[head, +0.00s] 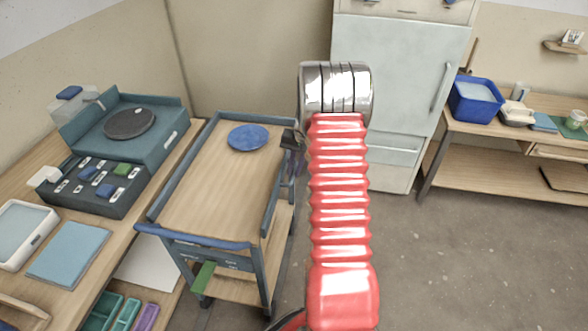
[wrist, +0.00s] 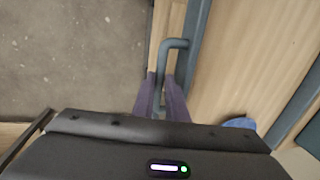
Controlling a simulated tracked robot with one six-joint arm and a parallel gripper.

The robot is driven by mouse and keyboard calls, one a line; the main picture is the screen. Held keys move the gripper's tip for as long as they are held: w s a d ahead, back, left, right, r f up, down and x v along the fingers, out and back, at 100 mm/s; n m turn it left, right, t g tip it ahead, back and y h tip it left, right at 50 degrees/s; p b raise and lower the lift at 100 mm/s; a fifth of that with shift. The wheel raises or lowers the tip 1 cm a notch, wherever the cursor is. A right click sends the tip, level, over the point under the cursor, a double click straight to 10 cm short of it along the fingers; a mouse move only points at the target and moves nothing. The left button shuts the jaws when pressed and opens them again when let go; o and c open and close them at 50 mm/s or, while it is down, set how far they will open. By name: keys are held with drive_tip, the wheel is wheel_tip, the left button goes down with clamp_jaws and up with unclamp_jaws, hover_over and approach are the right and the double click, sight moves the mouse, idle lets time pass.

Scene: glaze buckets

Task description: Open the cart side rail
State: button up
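The cart (head: 215,190) has a wooden top and blue-grey rails around it. Its right side rail (head: 270,203) stands upright along the edge. In the wrist view the rail (wrist: 196,60) runs beside a grey bar handle (wrist: 174,43). My gripper (head: 296,165) is at the outer right side of the cart, partly hidden behind my red arm. In the wrist view the purple fingers of my gripper (wrist: 161,92) lie on either side of the handle, very close to it. Whether they press on it cannot be told.
A blue plate (head: 248,137) lies on the cart top. A workbench (head: 150,200) with a turntable box (head: 128,123) stands close on the left. A white fridge (head: 395,60) stands behind. Open floor (head: 450,250) lies to the right.

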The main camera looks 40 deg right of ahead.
clamp_jaws()
drive_tip(key=shift+a, duration=0.2)
drive_tip(key=shift+d, duration=0.2)
drive_tip(key=shift+s+d+f, duration=0.1)
drive_tip(key=shift+s+d, duration=0.05)
drive_tip(key=shift+s, duration=0.05)
wheel_tip(320, 180, down, 9)
drive_tip(key=s+d+t+y, duration=0.2)
drive_tip(key=t+y, duration=0.8)
drive_tip(key=t, duration=0.3)
drive_tip(key=shift+s+f+t, duration=0.2)
drive_tip(key=shift+s+t, duration=0.1)
drive_tip(key=shift+s, duration=0.1)
drive_tip(key=shift+d, duration=0.1)
